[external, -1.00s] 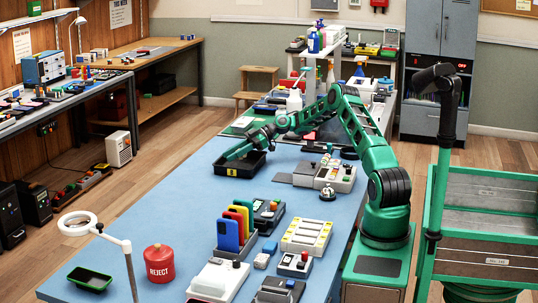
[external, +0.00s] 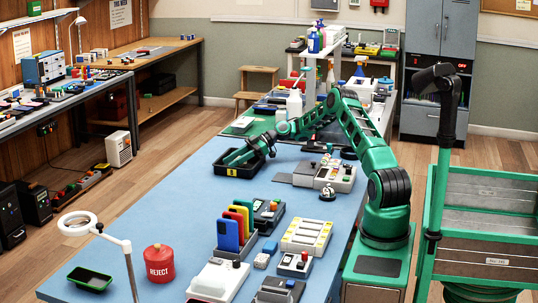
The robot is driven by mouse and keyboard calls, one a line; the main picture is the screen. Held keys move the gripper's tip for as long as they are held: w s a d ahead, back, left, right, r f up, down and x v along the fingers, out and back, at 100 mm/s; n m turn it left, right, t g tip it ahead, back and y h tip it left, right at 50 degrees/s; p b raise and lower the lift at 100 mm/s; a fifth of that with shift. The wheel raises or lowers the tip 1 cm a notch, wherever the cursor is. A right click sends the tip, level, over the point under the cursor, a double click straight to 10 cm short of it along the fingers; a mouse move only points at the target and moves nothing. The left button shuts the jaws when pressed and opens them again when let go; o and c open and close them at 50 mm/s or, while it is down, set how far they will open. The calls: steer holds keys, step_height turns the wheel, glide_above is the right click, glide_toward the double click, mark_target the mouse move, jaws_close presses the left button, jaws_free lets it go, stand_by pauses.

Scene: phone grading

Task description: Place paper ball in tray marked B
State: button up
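A black tray (external: 220,169) with a yellow label on its front wall sits on the blue table. The mark on the label is too small to read. My gripper (external: 236,159) reaches down from the right, with its fingertips over or inside this tray. At this size I cannot tell whether the fingers are open or shut. I cannot make out a paper ball; it may be hidden by the gripper or the tray's walls.
Phones in a rack (external: 229,235), a red REJECT can (external: 159,263) and a green-rimmed tray (external: 90,278) stand at the near end. Grey devices (external: 335,177) lie right of the labelled tray. The blue table (external: 165,205) is clear in front of the tray.

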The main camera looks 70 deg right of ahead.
steer(key=v, duration=1.1)
steer(key=shift+s+d+r, duration=0.1)
steer(key=shift+r, duration=0.05)
steer(key=s+a+r+m+g+h, duration=0.3)
steer(key=s+a+r, duration=0.1)
steer(key=a, duration=0.5)
steer(key=s+a+r+m+g+h, duration=0.2)
steer(key=s+a+r+m+g, duration=0.1)
steer(key=a, duration=0.6)
steer(key=s+a+m+g+h, duration=0.1)
steer(key=s+a+m, duration=0.2)
steer(key=s, duration=0.9)
steer(key=s+a+r+m+g+h, duration=0.1)
steer(key=s+a+m, duration=0.2)
steer(key=s, duration=1)
steer(key=s+a+r+m+g+h, duration=0.1)
steer(key=s+a, duration=0.4)
steer(key=s, duration=0.7)
steer(key=shift+s+a+m+g+h, duration=0.15)
steer(key=shift+a+m+g+h, duration=0.35)
steer(key=shift+m, duration=0.6)
steer(key=shift+d+r, duration=0.1)
